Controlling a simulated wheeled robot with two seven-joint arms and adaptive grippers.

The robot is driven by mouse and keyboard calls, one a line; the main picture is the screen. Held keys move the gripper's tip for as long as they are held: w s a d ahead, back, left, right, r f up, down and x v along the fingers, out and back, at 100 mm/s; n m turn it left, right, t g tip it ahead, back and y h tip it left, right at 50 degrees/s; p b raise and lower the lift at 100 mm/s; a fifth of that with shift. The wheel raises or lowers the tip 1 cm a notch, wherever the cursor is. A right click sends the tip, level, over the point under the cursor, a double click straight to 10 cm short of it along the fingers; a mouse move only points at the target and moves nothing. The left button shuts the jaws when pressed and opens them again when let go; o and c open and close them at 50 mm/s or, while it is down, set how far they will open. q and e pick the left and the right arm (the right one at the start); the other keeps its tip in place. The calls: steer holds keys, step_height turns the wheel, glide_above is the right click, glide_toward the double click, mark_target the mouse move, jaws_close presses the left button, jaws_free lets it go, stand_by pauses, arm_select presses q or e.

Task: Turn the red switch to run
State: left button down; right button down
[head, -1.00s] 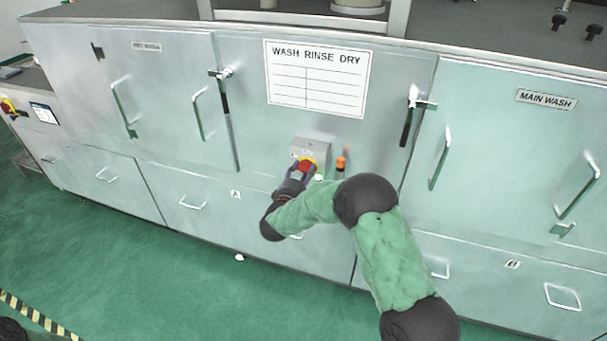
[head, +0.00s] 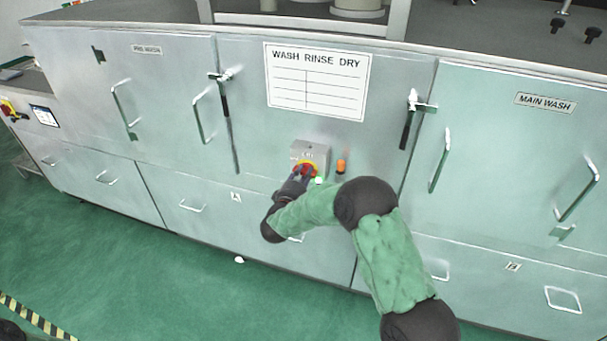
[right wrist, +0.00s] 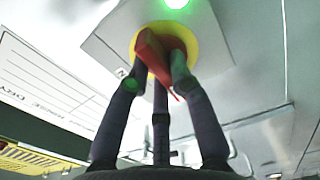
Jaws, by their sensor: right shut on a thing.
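The red switch (head: 307,168) sits on a yellow disc on a small grey box (head: 311,150) on the machine's front, below the wash-rinse-dry board. In the right wrist view the red handle (right wrist: 154,58) lies slanted across the yellow disc (right wrist: 183,38). My right gripper (head: 300,179) reaches it from below; in the right wrist view its fingers (right wrist: 160,80) are closed around the handle. A lamp (head: 319,181) beside the switch glows green, and it also shows in the right wrist view (right wrist: 175,3). Lettering on the box is too small to read. My left gripper is not in view.
An orange-topped part (head: 341,167) stands out just right of the box. Door handles and latches (head: 408,120) project on both sides. The wash-rinse-dry board (head: 317,80) is above. The green floor in front is mostly clear.

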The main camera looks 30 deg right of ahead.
steer(key=shift+m+p, duration=0.3)
steer(key=shift+m, duration=0.8)
steer(key=m, duration=0.2)
steer(key=shift+s+d+m, duration=0.1)
steer(key=shift+m, duration=0.2)
steer(key=m, duration=0.4)
steer(key=shift+f+m, duration=0.2)
steer(key=shift+m, duration=0.1)
steer(key=shift+s+f+m+b, duration=0.1)
steer(key=shift+m+b, duration=0.55)
steer(key=shift+m, duration=1.3)
steer(key=shift+f+m+b, duration=0.1)
steer(key=shift+m+b, duration=0.55)
steer(key=shift+m, duration=1.3)
steer(key=c, duration=1.1)
jaws_free()
steer(key=shift+r, duration=0.1)
